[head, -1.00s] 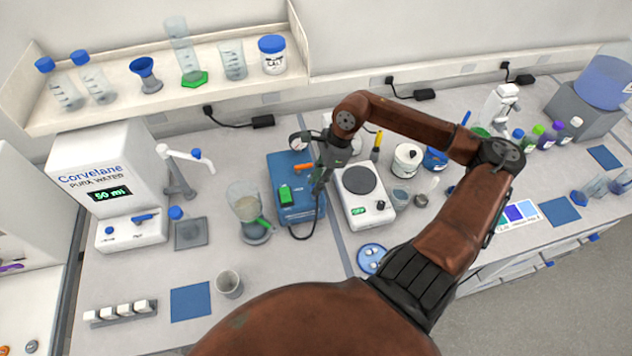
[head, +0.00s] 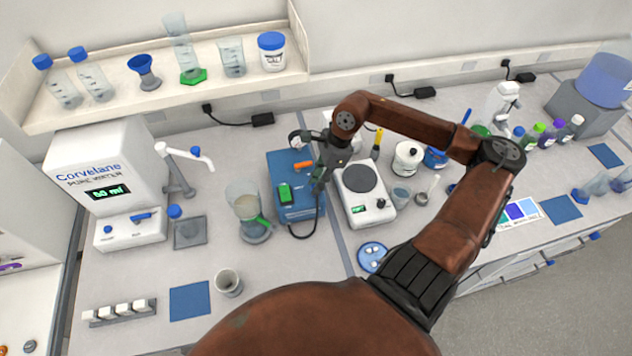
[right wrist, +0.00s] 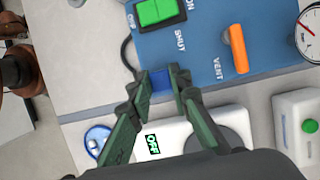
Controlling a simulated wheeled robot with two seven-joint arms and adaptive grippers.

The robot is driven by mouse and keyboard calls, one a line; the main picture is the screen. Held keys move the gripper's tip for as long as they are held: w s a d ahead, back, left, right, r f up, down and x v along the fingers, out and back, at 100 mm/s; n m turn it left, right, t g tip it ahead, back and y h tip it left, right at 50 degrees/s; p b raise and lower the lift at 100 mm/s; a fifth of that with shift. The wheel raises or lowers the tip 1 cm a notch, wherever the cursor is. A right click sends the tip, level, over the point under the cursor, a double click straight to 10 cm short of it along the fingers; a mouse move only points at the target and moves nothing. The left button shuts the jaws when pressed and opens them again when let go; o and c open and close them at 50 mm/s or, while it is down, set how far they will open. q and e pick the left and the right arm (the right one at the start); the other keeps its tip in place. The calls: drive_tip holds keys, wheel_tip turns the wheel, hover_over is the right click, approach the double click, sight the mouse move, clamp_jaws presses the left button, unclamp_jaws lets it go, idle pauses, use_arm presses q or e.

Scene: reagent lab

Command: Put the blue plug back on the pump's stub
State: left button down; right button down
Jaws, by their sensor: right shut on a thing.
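The blue pump (head: 284,166) stands mid-bench in the head view, with a green switch and an orange vent lever (head: 303,165). In the right wrist view its blue panel (right wrist: 195,48) fills the top, with the words SHUT and VENT. My right gripper (head: 318,186) is over the pump's right side. In the right wrist view its green fingers (right wrist: 161,82) are shut on the small blue plug (right wrist: 161,79), just at the panel's near edge. The stub is hidden, and I cannot tell whether the plug touches it. My left gripper is not in view.
A white device with a round grey plate (head: 360,179) stands close right of the pump. A clear vessel (head: 246,203) stands to its left, and a black cable (head: 306,235) loops in front.

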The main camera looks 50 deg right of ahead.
drive_tip(key=c, duration=1.7)
unclamp_jaws()
drive_tip(key=v, duration=1.2)
